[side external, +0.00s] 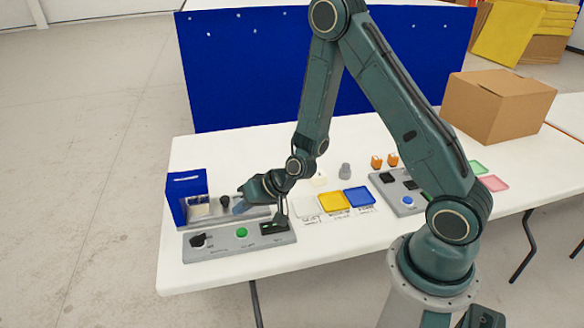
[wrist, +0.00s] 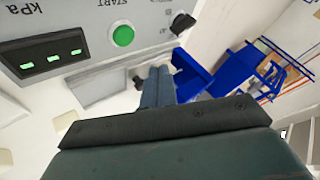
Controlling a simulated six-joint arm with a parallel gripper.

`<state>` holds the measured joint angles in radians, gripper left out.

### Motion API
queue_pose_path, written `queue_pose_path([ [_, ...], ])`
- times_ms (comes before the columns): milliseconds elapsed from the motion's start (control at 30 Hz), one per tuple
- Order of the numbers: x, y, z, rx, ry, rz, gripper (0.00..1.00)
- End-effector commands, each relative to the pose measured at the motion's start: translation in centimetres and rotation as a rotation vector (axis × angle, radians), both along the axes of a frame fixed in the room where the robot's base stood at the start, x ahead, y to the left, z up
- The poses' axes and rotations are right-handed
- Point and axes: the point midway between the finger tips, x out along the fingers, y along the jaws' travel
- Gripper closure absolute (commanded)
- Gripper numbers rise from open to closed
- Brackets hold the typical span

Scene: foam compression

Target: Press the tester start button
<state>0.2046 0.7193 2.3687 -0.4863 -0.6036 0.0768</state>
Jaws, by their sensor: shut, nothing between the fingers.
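The green start button (side external: 241,232) sits on the sloping grey control panel (side external: 222,246) at the front left of the table. In the wrist view the button (wrist: 123,35) shows under the word START, with nothing covering it. The panel's dark display (wrist: 48,55), marked kPa, shows green digits. My gripper (side external: 239,208) is shut and empty, above and behind the panel in the side view. In the wrist view its closed fingers (wrist: 158,73) are apart from the button. The blue tester frame (side external: 186,196) stands to the left of my gripper.
A black knob (side external: 198,240) is left of the button. White, yellow (side external: 333,202) and blue (side external: 358,196) trays lie to the right, beside a second grey unit (side external: 408,210) with a blue button. A cardboard box (side external: 490,105) stands behind. The table's front strip is clear.

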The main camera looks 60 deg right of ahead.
Motion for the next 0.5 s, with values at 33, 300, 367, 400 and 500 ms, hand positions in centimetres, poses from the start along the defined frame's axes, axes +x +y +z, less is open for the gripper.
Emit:
queue_pose_path([
  [33, 0.0, 0.0, -0.7, 0.002, 0.004, -0.001, 1.0],
  [300, -0.1, 0.0, -3.3, 0.001, 0.004, 0.0, 1.0],
  [367, -0.1, 0.0, -3.7, 0.001, 0.003, -0.001, 1.0],
  [400, 0.0, 0.0, -4.0, 0.002, 0.003, -0.002, 1.0],
  [500, 0.0, 0.0, -4.5, 0.001, 0.001, -0.001, 1.0],
])
